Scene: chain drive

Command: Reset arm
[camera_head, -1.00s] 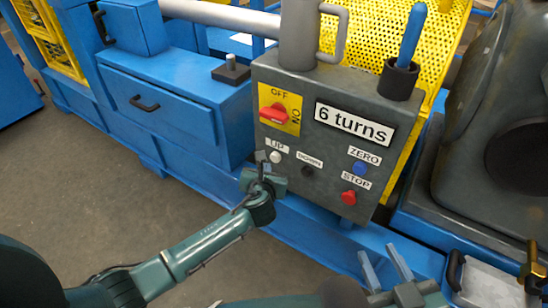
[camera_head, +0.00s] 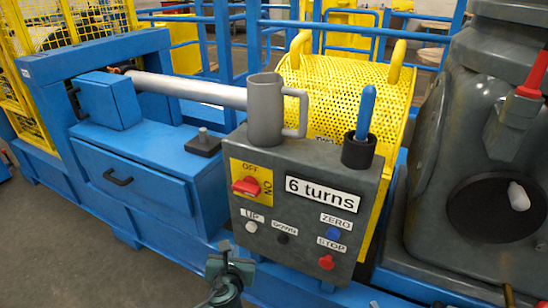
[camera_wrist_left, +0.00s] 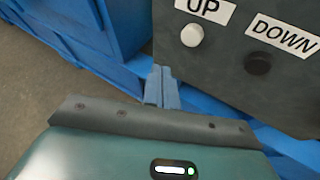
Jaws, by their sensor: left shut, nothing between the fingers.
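My left gripper (camera_head: 223,252) is in front of the lower left of the grey control box, just below the white UP button (camera_head: 251,227). In the left wrist view its two blue-grey fingers (camera_wrist_left: 161,87) are together with nothing between them. They are to the lower left of the UP button (camera_wrist_left: 192,35) and the black DOWN button (camera_wrist_left: 258,63). Of my right gripper (camera_head: 374,304), only a small tip shows at the bottom edge, so I cannot see its jaws.
The control box (camera_head: 300,228) has a red OFF/ON switch (camera_head: 246,186), a "6 turns" label, a blue ZERO button and a red STOP button (camera_head: 326,262). A grey mug (camera_head: 264,112) and a blue-handled tool (camera_head: 365,112) stand on top. Open floor (camera_head: 70,240) lies at left.

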